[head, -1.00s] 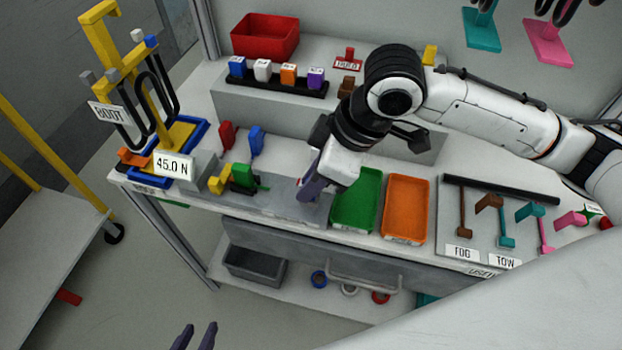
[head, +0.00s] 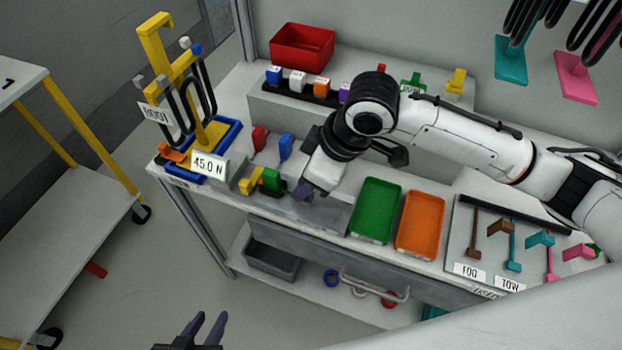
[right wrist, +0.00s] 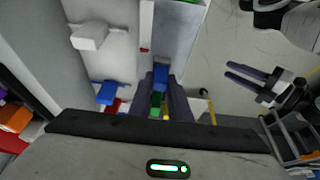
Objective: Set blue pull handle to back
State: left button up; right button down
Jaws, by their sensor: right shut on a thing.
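The grey module (head: 325,212) sits on the bench's front edge, with a yellow handle (head: 250,181) and a green handle (head: 271,180) at its left. My right gripper (head: 303,193) is low over the module, just right of the green handle. In the right wrist view, the blue pull handle (right wrist: 161,74) shows between its fingertips, and the gripper is shut on it. The fingers and wrist hide the blue handle in the head view. My left gripper (head: 206,326) is open and empty, low in front of the bench; it also shows in the right wrist view (right wrist: 250,76).
A red piece (head: 260,138) and another blue piece (head: 286,146) stand behind the module. A 45.0 N sign (head: 209,164) is at its left. A green tray (head: 376,211) and an orange tray (head: 420,224) lie to its right. The floor in front is clear.

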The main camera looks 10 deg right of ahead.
jog(key=c, duration=1.6)
grip_release()
jog(key=shift+c, duration=0.2)
jog(key=shift+d+r, duration=0.1)
jog(key=shift+r, duration=0.2)
jog(key=v, duration=0.9)
jog(key=shift+s+r+p, duration=0.2)
jog(key=shift+r+p, duration=0.05)
jog(key=shift+p, duration=0.05)
jog(key=shift+d, duration=0.1)
